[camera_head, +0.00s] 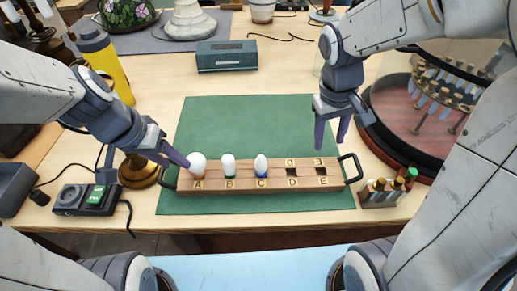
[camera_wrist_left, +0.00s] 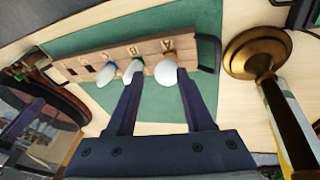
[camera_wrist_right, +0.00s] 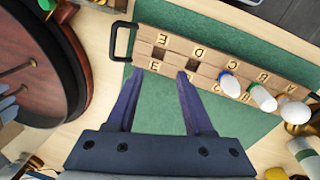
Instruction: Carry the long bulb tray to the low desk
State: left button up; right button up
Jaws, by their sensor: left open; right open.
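The long wooden bulb tray (camera_head: 270,183) lies on a green mat (camera_head: 240,115) near the table's front edge. It has lettered sockets A to E and a black handle at each end. White bulbs stand at A (camera_head: 197,163), B (camera_head: 228,164) and C (camera_head: 261,165); D and E are empty. My left gripper (camera_head: 177,163) is open near the tray's left end, beside bulb A, its fingers above the tray in the left wrist view (camera_wrist_left: 155,85). My right gripper (camera_head: 331,132) is open above the mat, behind the tray's right end. The right handle (camera_head: 351,169) is free.
A brass lamp base (camera_head: 141,170) stands close to the tray's left handle. A small rack with vials (camera_head: 382,191) is near the right end. A round brown tray (camera_head: 400,110) is at right. A light-blue surface (camera_head: 250,270) lies in front.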

pick_arm(q)
jog(key=n+t+b, duration=0.2)
jog(key=b, duration=0.1)
send_near(160, 173)
pick_arm(e)
jog(key=m+h, duration=0.1)
jog(key=m, duration=0.1)
send_near(357, 161)
pick_arm(q)
jog(key=shift+w+d+f+y+p, duration=0.1)
jog(key=shift+w+d+y+p, duration=0.1)
jog(key=shift+d+y+p, duration=0.15)
pick_arm(e)
jog(key=shift+w, duration=0.15)
jog(key=shift+f, duration=0.1)
pick_arm(q)
jog(key=x, duration=1)
jog(key=shift+f, duration=0.3)
pick_arm(e)
jog(key=x, duration=1)
jog(key=shift+s+f, duration=0.2)
pick_arm(q)
jog(key=shift+c, duration=0.4)
pick_arm(e)
jog(key=shift+c, duration=0.4)
